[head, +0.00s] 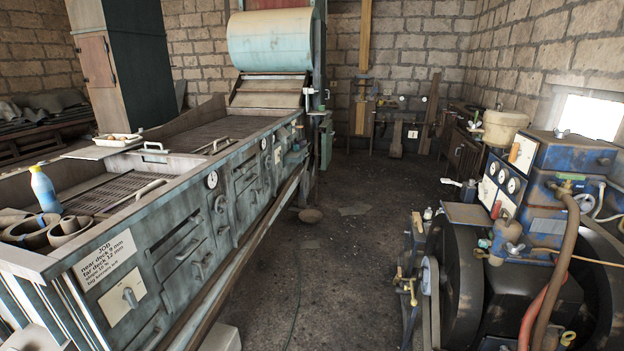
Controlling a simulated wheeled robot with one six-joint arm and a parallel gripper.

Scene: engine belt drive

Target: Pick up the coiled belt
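Several grey-brown coiled strips lie at the near left corner of the long green machine (190,215). One larger coil (30,232) sits by the edge, and a smaller coil (70,232) sits just right of it. Another curved piece shows behind them at the picture's left edge. I cannot tell for certain which of these is the coiled belt. My gripper is not in view, and nothing is seen touching the coils.
A blue bottle with a yellow top (44,188) stands right behind the coils. A job sign (107,260) is on the machine's front. A blue engine (560,190) with dark wheels and hoses stands at right. The dark floor (330,260) between them is mostly clear.

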